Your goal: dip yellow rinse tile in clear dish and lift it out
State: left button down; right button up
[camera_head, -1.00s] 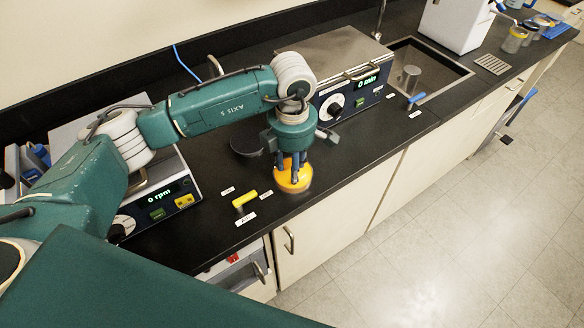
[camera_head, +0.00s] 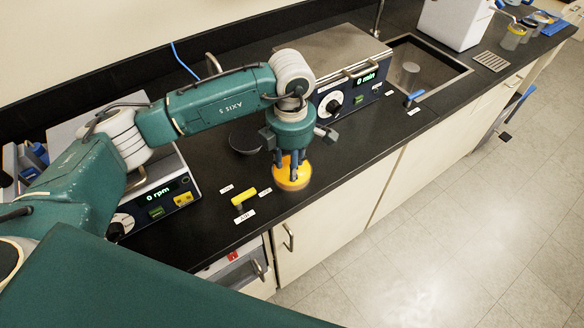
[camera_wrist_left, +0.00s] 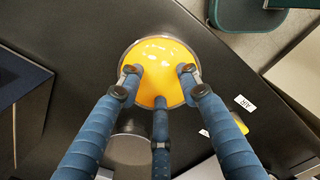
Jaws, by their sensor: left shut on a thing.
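My left gripper (camera_head: 291,163) points straight down with its three blue fingers at a round, glossy yellow-orange thing (camera_head: 295,180) near the counter's front edge. In the left wrist view the gripper (camera_wrist_left: 159,80) has its fingertips inside the outline of this yellow disc (camera_wrist_left: 160,50), which has a thin pale rim. The gripper is shut on it. I cannot tell a separate tile from a clear dish here, nor whether the thing is clear of the counter. My right gripper is not in view.
A small yellow bar (camera_head: 243,197) with labels around it lies left of the gripper. A dark round dish (camera_head: 243,143) is behind it. A control box reading "0 rpm" (camera_head: 158,197), a "0 min" unit (camera_head: 345,75) and a sink (camera_head: 425,65) line the black counter.

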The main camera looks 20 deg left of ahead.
pick_arm(q)
jog(key=shift+r+p, duration=1.6)
jog(key=shift+r, duration=2.25)
